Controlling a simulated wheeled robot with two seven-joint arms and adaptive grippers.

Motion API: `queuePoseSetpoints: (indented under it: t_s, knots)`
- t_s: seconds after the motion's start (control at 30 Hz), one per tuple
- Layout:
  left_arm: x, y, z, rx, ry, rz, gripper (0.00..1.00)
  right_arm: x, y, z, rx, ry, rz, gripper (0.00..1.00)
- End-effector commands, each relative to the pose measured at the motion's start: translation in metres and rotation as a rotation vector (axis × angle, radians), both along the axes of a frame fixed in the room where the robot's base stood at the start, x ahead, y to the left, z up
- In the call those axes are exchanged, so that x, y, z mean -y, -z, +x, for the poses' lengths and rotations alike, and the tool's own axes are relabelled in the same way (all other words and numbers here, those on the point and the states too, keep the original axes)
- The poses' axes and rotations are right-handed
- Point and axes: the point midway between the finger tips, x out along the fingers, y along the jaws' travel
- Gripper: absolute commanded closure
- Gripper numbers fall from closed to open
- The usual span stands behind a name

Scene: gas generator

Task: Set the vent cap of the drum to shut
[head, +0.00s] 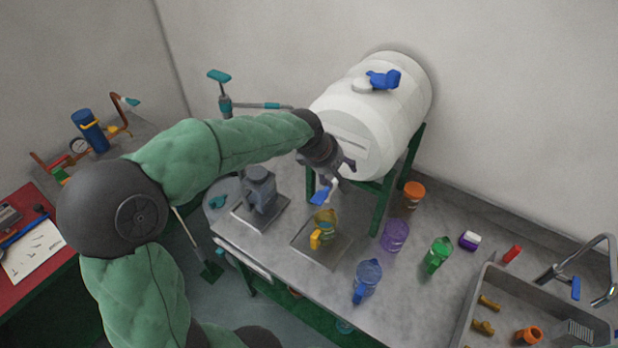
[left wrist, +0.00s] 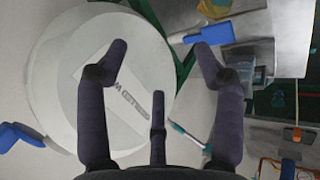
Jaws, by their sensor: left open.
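The white drum (head: 382,115) lies on its side on a green stand, and its round end face (left wrist: 100,85) fills much of the left wrist view. A blue cap (head: 384,80) sits on top of the drum beside a white disc (head: 362,85). A blue piece, probably this cap (left wrist: 22,134), shows at the left edge in the wrist view; whether it is open or shut is unclear. A white tap with a blue handle (head: 320,193) is low at the drum's front. My left gripper (head: 342,168) is open and empty before the end face, below the cap. My right gripper is out of view.
A yellow mug (head: 324,224) stands on a metal plate below the tap. A grey sink (head: 470,315) is at the right. A teal-handled post (head: 226,105) stands left of the drum.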

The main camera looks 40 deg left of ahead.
Motion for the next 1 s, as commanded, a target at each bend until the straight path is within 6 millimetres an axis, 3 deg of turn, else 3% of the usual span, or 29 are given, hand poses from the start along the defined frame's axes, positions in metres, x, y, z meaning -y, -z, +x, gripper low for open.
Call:
queuePoseSetpoints:
  t_s: [0.43, 0.63, 1.0]
  knots:
    - [-0.038, 0.013, -0.054, -0.198, -0.062, 0.062, 0.32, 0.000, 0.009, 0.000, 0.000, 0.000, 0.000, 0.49]
    - [-0.036, 0.030, -0.049, -0.195, -0.059, 0.058, 0.32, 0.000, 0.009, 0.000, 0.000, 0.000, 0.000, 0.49]
    - [-0.036, 0.034, -0.048, -0.192, -0.058, 0.059, 0.35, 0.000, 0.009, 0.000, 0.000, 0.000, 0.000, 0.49]
